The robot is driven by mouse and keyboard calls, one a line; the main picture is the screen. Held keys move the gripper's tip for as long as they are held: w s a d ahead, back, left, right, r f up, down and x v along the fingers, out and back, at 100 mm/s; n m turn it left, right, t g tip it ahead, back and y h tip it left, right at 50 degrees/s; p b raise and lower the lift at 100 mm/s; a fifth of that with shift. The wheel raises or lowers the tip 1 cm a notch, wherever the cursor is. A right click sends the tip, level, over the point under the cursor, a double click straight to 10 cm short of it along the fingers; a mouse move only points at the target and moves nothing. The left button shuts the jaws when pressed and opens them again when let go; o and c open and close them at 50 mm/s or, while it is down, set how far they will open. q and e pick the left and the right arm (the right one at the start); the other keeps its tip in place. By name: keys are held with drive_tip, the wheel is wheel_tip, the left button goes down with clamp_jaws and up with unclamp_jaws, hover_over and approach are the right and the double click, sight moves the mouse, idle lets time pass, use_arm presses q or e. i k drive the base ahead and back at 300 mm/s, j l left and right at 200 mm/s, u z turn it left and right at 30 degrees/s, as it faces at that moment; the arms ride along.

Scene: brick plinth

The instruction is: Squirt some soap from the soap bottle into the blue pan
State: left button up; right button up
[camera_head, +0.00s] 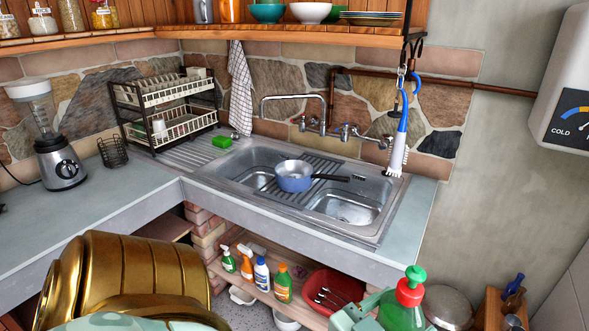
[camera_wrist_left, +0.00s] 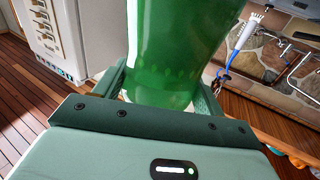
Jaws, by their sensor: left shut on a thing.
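The soap bottle (camera_head: 405,306) is green with a red collar and a green nozzle top. It shows at the lower right of the head view. My left gripper (camera_head: 372,310) is shut on it and holds it upright, in front of the counter and well short of the pan. In the left wrist view the green bottle (camera_wrist_left: 175,45) stands between the fingers of my left gripper (camera_wrist_left: 160,92). The blue pan (camera_head: 294,182) with a dark handle sits over the sink, its handle pointing right. My right gripper is not in view.
The steel sink (camera_head: 222,160) holds the pan on its ridged middle. A blue brush (camera_head: 401,140) hangs at the sink's right end. A green sponge (camera_head: 221,142) and a dish rack (camera_head: 165,105) are on the left. Bottles and a red basin (camera_head: 330,288) stand on the lower shelf.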

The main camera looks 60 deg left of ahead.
sight(292, 175)
drive_tip(key=i+j+u, duration=0.15)
drive_tip(key=u, duration=0.25)
drive_tip(key=i+u, duration=0.1)
drive_tip(key=u, duration=0.3)
drive_tip(key=i+j+u, duration=0.1)
drive_tip(key=u, duration=0.3)
drive_tip(key=i+l+u, duration=0.15)
drive_tip(key=i, duration=0.4)
drive_tip(key=i+l+u, duration=0.2)
drive_tip(key=i, duration=0.4)
drive_tip(key=j, duration=0.1)
